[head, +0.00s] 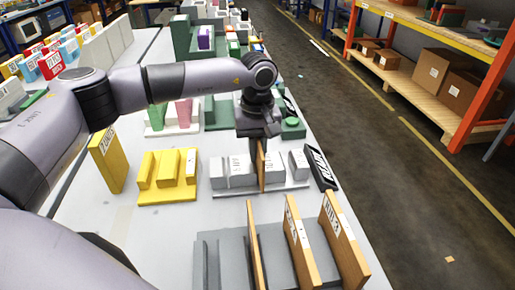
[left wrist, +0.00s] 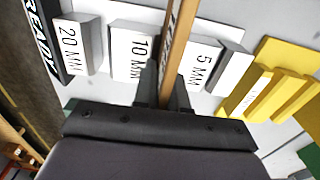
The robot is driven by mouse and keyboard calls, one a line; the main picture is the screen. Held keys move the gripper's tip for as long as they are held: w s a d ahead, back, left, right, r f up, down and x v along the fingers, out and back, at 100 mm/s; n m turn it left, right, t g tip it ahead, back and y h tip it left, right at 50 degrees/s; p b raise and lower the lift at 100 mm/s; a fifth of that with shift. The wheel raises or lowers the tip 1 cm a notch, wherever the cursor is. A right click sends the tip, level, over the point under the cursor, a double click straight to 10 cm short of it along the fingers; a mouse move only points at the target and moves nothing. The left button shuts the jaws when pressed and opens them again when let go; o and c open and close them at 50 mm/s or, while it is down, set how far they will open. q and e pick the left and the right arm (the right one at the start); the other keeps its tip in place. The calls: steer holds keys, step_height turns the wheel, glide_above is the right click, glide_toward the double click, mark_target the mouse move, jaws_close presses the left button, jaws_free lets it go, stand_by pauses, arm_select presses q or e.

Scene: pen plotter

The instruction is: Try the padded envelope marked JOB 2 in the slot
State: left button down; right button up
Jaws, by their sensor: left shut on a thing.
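My left gripper (head: 261,140) is shut on a thin tan padded envelope (head: 261,168), held upright on edge. The envelope also shows in the left wrist view (left wrist: 178,45); its lettering is too oblique to read. It stands at the white slot gauge (head: 235,183), in line with the gap between the block marked 10 MM (left wrist: 135,52) and the block marked 5 MM (left wrist: 203,67). I cannot tell how deep its lower edge sits. My right gripper is not in view.
A grey rack (head: 225,262) in front holds several upright tan envelopes, the rightmost marked JOB 3 (head: 346,245). A yellow slotted block (head: 165,196) and a yellow sign (head: 108,165) stand left of the gauge. A black READY plate (head: 322,170) lies on its right, near the table edge.

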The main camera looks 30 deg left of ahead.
arm_select(q)
steer(key=shift+f, duration=0.45)
steer(key=shift+r, duration=0.15)
stand_by(1.1)
steer(key=shift+r+p, duration=2.2)
steer(key=shift+r, duration=1.25)
steer(key=shift+s+d+m+p, duration=0.3)
steer(key=shift+s+m, duration=0.1)
steer(key=shift+s, duration=0.15)
steer(key=s+d+m+p, duration=0.3)
steer(key=s+m, duration=0.3)
steer(key=s, duration=0.3)
steer(key=shift+s+d+r+m, duration=0.25)
steer(key=shift+d+r+m, duration=0.05)
steer(key=shift+r, duration=0.15)
